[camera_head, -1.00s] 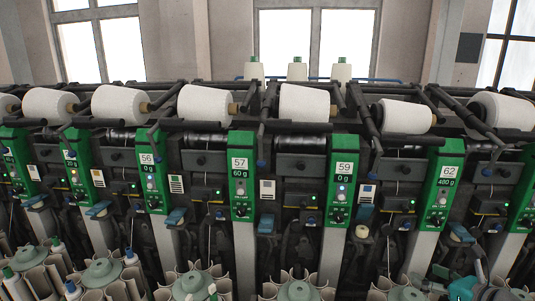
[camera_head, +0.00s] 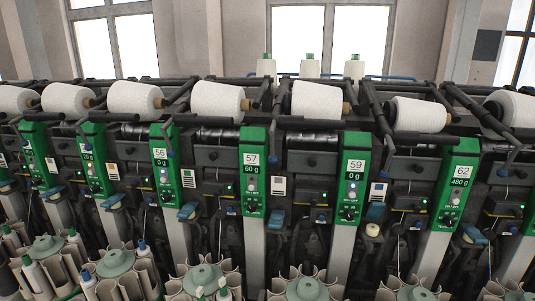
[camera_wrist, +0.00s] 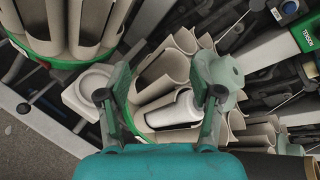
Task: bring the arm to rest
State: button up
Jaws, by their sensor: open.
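My gripper (camera_wrist: 160,95) shows in the wrist view with its two dark fingers spread wide, open. Nothing is held between them. Below and beyond the fingers is a round magazine of beige pockets (camera_wrist: 165,68) with a green rim. A white bobbin (camera_wrist: 178,110) lies in one of its pockets, seen between the fingers and apart from them as far as I can tell. A grey-green hub (camera_wrist: 222,72) is partly hidden behind the right finger. In the head view my gripper cannot be made out.
The winder's row of stations, with green panels such as 57 (camera_head: 252,172) and 59 (camera_head: 353,180), spans the head view. White cones (camera_head: 320,99) lie above them. Magazines (camera_head: 203,278) line the front. In the wrist view another magazine (camera_wrist: 75,30) stands upper left; floor (camera_wrist: 35,150) shows lower left.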

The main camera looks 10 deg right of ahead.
jog(key=s+a+f+n+h, duration=0.1)
jog(key=s+a+f+n, duration=0.4)
jog(key=s, duration=0.4)
jog(key=s+a+f+n+h, duration=0.1)
jog(key=s+a+f+n, duration=0.3)
jog(key=s+a+n, duration=0.35)
jog(key=s+a+r+n+y, duration=0.1)
jog(key=s+a+r+n, duration=0.1)
jog(key=s+n, duration=0.6)
jog(key=s+a+r+n+t+y, duration=0.1)
jog(key=s+a+r+n, duration=0.2)
jog(key=s+r+n, duration=0.2)
jog(key=s+n, duration=0.3)
jog(key=s, duration=0.2)
jog(key=shift+s+a, duration=0.15)
jog(key=shift+s, duration=0.25)
jog(key=shift+c, duration=0.4)
